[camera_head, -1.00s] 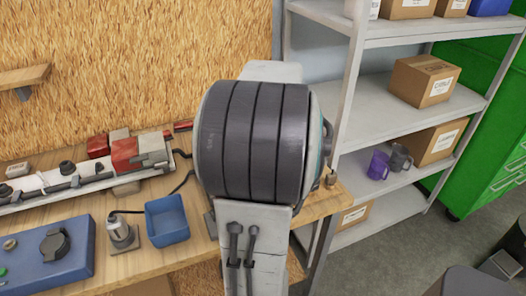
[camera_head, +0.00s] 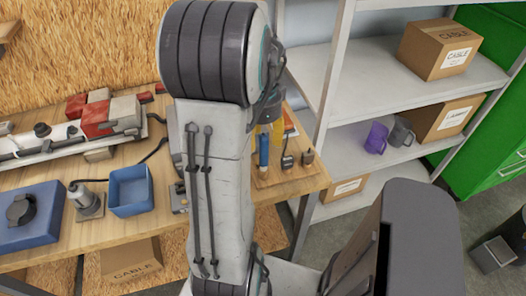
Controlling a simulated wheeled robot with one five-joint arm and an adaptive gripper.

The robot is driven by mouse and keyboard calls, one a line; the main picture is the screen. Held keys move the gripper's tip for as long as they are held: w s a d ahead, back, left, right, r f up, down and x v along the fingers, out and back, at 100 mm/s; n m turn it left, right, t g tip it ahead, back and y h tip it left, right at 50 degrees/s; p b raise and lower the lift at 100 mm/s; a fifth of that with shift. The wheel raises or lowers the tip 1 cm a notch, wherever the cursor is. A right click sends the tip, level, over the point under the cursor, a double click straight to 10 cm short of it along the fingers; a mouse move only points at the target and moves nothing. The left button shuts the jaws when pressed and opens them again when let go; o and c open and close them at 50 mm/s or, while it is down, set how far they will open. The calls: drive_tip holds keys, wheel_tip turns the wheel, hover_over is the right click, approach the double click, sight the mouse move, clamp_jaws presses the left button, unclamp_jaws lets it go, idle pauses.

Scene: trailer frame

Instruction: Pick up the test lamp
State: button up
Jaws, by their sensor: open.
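A wooden tool block (camera_head: 290,178) sits on the right end of the workbench, just right of my arm. On it stand an upright blue-handled tool (camera_head: 263,150), a yellow item (camera_head: 277,130) partly covered by a part of my arm, a small dark item (camera_head: 287,160) and another small dark piece (camera_head: 307,158). I cannot tell which of these, if any, is the test lamp. My arm rises in the middle of the view and hides part of the bench. My gripper's fingers do not show; its end is hidden behind the arm.
A blue tray (camera_head: 130,190), a grey fitting (camera_head: 88,202) with a cable and a blue control box (camera_head: 30,215) are on the workbench (camera_head: 165,235) at left. A light bar (camera_head: 130,112) with red parts lies behind. A shelf (camera_head: 365,85) with boxes and mugs stands at right.

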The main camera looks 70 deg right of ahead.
sight(264, 152)
drive_tip(key=f, duration=0.3)
drive_tip(key=shift+s+f+p, duration=0.25)
drive_tip(key=shift+f+p, duration=0.05)
drive_tip(key=shift+f, duration=0.85)
drive_tip(key=shift+o, duration=0.2)
drive_tip(key=c, duration=0.9)
